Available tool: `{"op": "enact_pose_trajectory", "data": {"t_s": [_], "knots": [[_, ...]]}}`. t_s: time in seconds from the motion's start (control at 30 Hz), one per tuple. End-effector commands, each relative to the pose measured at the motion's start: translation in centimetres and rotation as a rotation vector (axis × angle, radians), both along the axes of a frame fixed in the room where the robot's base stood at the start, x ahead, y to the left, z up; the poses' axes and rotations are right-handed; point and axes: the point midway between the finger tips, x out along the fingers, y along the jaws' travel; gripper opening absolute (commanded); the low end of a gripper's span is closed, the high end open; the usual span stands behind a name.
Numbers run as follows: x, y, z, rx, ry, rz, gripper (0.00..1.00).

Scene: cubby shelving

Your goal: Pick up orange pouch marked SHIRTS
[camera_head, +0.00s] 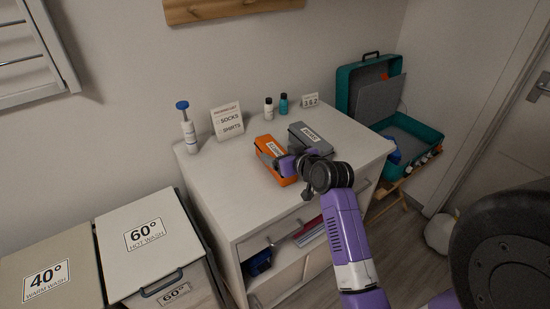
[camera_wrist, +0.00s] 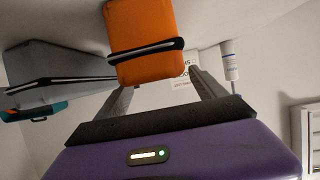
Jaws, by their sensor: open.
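The orange pouch (camera_head: 267,147) with a white label lies on top of the white cabinet in the head view. Its label is partly covered by my arm and too small to read surely. My gripper (camera_head: 286,163) is at the pouch's near right side, its fingers partly hidden in the head view. In the wrist view the orange pouch (camera_wrist: 144,40) with its dark zip band shows just beyond and between the fingers of my gripper (camera_wrist: 160,90). The fingers are spread apart. I cannot tell whether they touch the pouch.
A grey pouch (camera_head: 312,138) lies close right of the orange one. A packing-list sign (camera_head: 228,122), a blue-topped bottle (camera_head: 189,133), two small bottles and a number card stand behind. An open teal suitcase (camera_head: 408,127) is at right. The cabinet top's left front is clear.

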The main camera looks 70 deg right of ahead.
Motion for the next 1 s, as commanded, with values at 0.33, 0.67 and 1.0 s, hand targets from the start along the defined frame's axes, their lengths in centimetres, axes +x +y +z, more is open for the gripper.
{"op": "enact_pose_trajectory", "data": {"t_s": [0.33,0.67,1.0], "knots": [[1.25,-0.84,-0.75,0.001,0.001,0.000,0.80],[1.23,-0.82,-0.75,0.001,0.001,0.000,0.29],[1.24,-0.83,-0.64,-0.001,-0.001,0.000,0.03]]}}
